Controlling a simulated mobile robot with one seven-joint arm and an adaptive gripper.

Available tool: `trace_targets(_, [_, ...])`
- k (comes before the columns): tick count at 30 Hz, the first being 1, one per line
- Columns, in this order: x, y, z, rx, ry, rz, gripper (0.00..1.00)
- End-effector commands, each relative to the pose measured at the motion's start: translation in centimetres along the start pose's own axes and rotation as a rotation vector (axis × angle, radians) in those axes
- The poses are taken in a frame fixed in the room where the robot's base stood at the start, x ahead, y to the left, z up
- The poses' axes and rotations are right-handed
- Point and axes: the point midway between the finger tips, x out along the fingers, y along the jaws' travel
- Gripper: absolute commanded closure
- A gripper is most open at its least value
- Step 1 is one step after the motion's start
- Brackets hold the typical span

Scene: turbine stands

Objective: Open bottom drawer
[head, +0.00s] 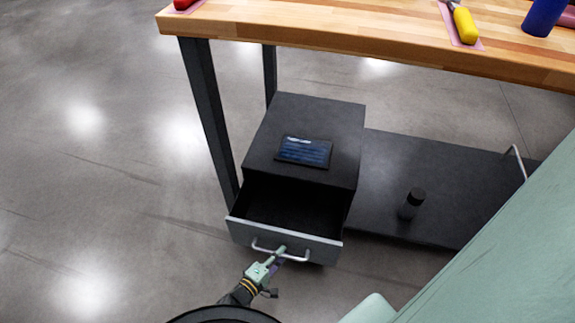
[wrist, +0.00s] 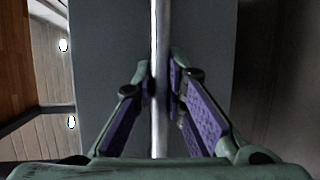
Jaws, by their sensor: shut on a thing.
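The drawer (head: 284,235) stands pulled out of the dark cabinet (head: 312,118) under the workbench, and its inside looks empty. A silver bar handle (head: 296,258) runs along its grey front. My gripper (head: 280,252) is at the middle of this handle. In the wrist view the handle (wrist: 160,35) runs between the purple-padded fingers of my gripper (wrist: 161,85), which are shut on it. The grey drawer front (wrist: 105,50) lies behind the bar. I see no second drawer; the cabinet below the open one is hidden by the drawer front.
A dark tablet-like panel (head: 304,152) lies on the cabinet. A black bottle (head: 411,204) stands on the low dark shelf (head: 440,170) at the right. The wooden bench top (head: 360,45) overhangs, with a dark leg (head: 208,115) at the left. Floor at the left is clear.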

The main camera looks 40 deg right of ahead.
Motion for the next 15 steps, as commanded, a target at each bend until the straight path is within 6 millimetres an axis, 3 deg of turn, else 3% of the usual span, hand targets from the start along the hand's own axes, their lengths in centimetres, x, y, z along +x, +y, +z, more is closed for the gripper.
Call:
trace_targets(1, [-1.4,0.0,0.4,-0.004,0.003,-0.001,1.00])
trace_targets(6, [-4.8,-0.8,1.9,-0.003,0.002,0.000,1.00])
trace_targets(15, [-8.6,-1.8,3.5,-0.002,0.001,0.001,1.00])
